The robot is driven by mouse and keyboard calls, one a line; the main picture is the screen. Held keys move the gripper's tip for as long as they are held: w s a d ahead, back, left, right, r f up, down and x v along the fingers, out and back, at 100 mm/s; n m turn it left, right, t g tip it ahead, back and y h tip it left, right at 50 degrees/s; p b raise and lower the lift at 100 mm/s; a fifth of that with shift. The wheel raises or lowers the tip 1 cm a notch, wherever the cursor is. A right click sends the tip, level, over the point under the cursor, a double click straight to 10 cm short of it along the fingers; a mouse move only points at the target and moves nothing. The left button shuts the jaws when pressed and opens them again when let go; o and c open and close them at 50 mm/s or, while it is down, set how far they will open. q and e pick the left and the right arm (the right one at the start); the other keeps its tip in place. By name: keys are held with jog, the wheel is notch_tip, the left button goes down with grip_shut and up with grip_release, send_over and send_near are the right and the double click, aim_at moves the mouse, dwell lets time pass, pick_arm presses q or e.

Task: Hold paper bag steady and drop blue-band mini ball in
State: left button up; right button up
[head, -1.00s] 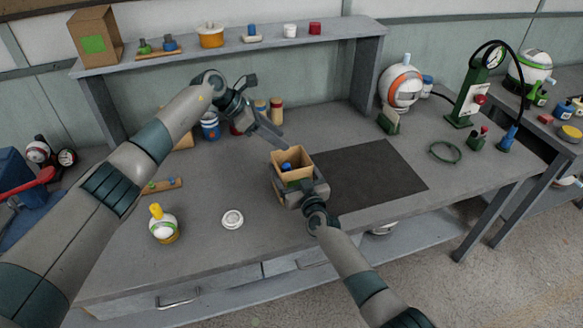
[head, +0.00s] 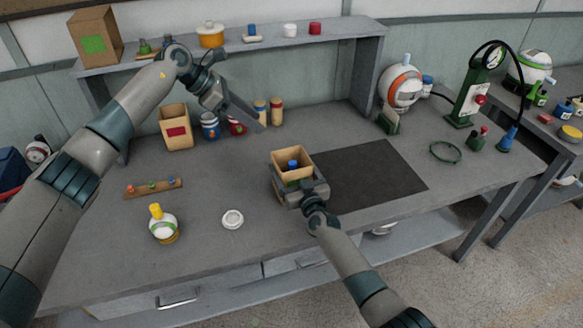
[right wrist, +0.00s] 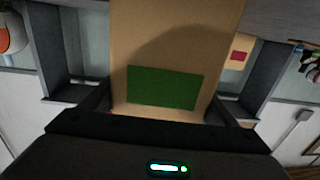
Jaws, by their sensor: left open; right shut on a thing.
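The tan paper bag (head: 304,157) stands open-topped on the bench, at the left edge of the dark mat. My right gripper (head: 300,190) is shut on its near side. In the right wrist view the bag (right wrist: 180,40) fills the middle between the fingers, with a green label facing the camera. A small blue-topped thing (head: 292,165), likely the blue-band mini ball, shows inside the bag; its lower part is hidden. My left gripper (head: 238,92) is open and empty, above the back of the bench, up and left of the bag.
A red-labelled bag (head: 175,127) and several jars (head: 210,126) stand at the back. The dark mat (head: 372,172) is clear.

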pick_arm(q)
jog(key=shift+v, duration=1.15)
pick_arm(e)
jog(key=o, duration=1)
jog(key=shift+s, duration=0.45)
jog(key=v, duration=1.1)
jog(key=shift+d, duration=0.15)
